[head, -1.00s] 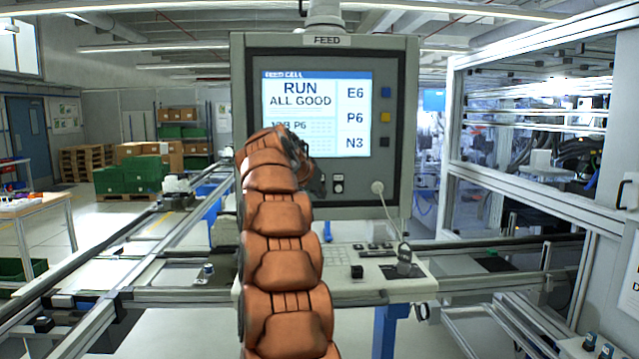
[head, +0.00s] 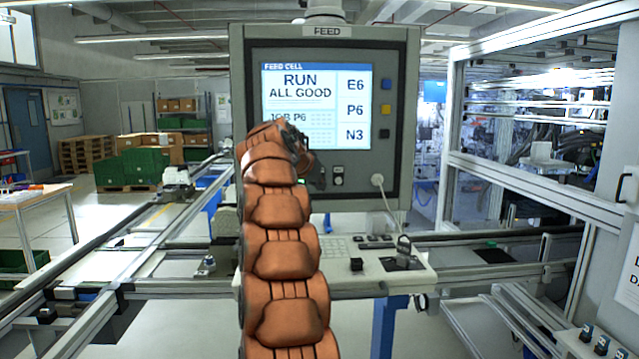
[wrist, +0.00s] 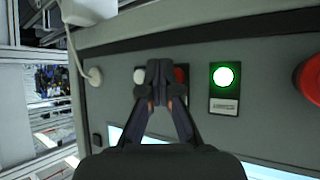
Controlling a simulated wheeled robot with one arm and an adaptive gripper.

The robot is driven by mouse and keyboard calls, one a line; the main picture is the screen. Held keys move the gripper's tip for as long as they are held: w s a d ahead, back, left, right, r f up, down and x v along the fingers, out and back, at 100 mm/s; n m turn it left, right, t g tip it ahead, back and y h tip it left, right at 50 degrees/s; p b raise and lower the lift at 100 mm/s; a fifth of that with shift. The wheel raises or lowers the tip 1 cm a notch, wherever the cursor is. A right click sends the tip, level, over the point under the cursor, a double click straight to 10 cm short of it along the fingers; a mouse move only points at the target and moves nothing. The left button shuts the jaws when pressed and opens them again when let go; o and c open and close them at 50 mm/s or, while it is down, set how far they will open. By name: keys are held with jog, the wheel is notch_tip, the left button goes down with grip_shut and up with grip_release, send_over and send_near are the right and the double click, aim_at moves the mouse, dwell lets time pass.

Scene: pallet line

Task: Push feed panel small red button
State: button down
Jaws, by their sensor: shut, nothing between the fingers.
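The feed panel (head: 408,130) stands upright ahead, with its screen (head: 300,85) reading RUN ALL GOOD. In the wrist view the panel is upside down. There a small red button (wrist: 181,75) shows partly behind my gripper (wrist: 160,72), whose fingers are shut and empty. The fingertips sit in front of the panel, between the red button and a small white button (wrist: 139,76). I cannot tell whether they touch the panel. In the head view my arm hides the gripper's tips and the red button.
In the wrist view a lit green button (wrist: 223,77) and a large red button (wrist: 310,80) lie right of the fingers. A cable plug (wrist: 94,76) is at left. A desk (head: 345,280) juts out below the panel. A metal frame (head: 520,182) stands at right.

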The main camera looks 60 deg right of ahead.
jog(key=shift+d, duration=0.1)
dwell(0.6)
jog(key=shift+w+d, duration=0.25)
jog(key=shift+w+d+p, duration=0.3)
jog(key=shift+d+p, duration=0.05)
jog(key=shift+p, duration=0.2)
dwell(0.8)
jog(key=shift+s+a+b, duration=0.1)
jog(key=shift+b, duration=0.2)
jog(key=shift+s+a+b, duration=0.45)
jog(key=shift+a+b, duration=0.15)
jog(key=shift+b, duration=0.15)
